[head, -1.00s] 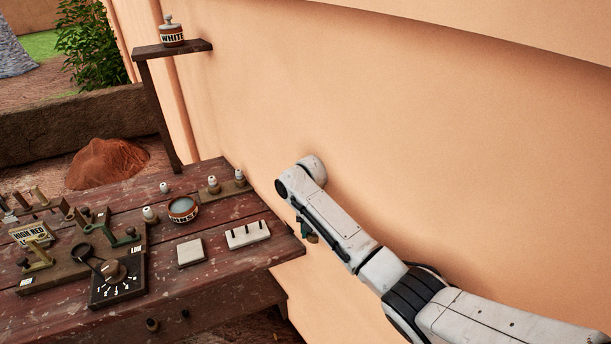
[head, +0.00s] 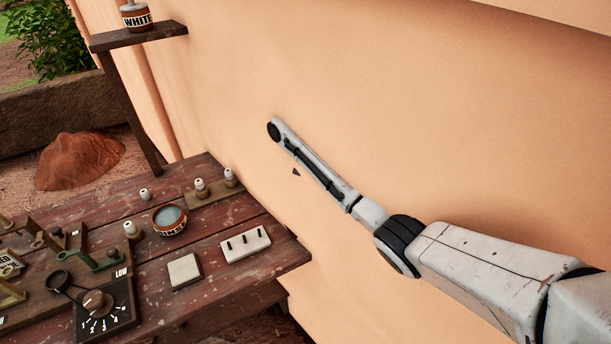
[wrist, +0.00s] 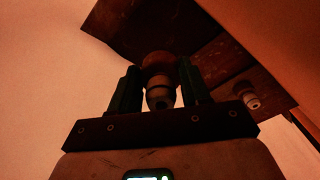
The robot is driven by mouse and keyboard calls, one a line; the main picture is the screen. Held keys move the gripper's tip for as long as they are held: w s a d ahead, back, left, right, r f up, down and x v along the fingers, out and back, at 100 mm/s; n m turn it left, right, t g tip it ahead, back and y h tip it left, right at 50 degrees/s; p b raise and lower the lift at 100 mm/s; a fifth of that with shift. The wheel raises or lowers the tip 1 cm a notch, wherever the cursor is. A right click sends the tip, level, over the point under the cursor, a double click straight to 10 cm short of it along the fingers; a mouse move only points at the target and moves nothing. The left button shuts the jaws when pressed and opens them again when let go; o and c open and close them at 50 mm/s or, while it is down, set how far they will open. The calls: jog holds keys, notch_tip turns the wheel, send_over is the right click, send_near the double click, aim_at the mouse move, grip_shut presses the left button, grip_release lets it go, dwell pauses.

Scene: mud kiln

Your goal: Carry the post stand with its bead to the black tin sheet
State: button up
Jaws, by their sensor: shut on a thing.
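In the wrist view my gripper (wrist: 158,92) has its two dark green fingers closed on the post stand (wrist: 158,62). The stand shows as a rounded brown piece, with a pale, dark-centred bead (wrist: 160,97) at its near end. In the head view my arm reaches across the plaster wall, right of the table and above its level. Only a small dark tip of my gripper (head: 296,172) shows there below the forearm, and the held stand is hidden. I cannot make out the black tin sheet in either view.
The red-brown table (head: 210,240) holds a round tin (head: 169,219), a white tile (head: 184,271), a slotted white block (head: 245,244), a dial panel (head: 105,303) and several pale beads on stands. A shelf (head: 140,36) stands behind. The wall (head: 420,110) lies close behind my arm.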

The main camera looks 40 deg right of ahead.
jog(key=shift+f+b, duration=4.05)
jog(key=shift+f, duration=0.15)
jog(key=shift+r+p, duration=0.1)
jog(key=shift+p, duration=0.75)
jog(key=shift+f, duration=1.05)
jog(key=o, duration=1.4)
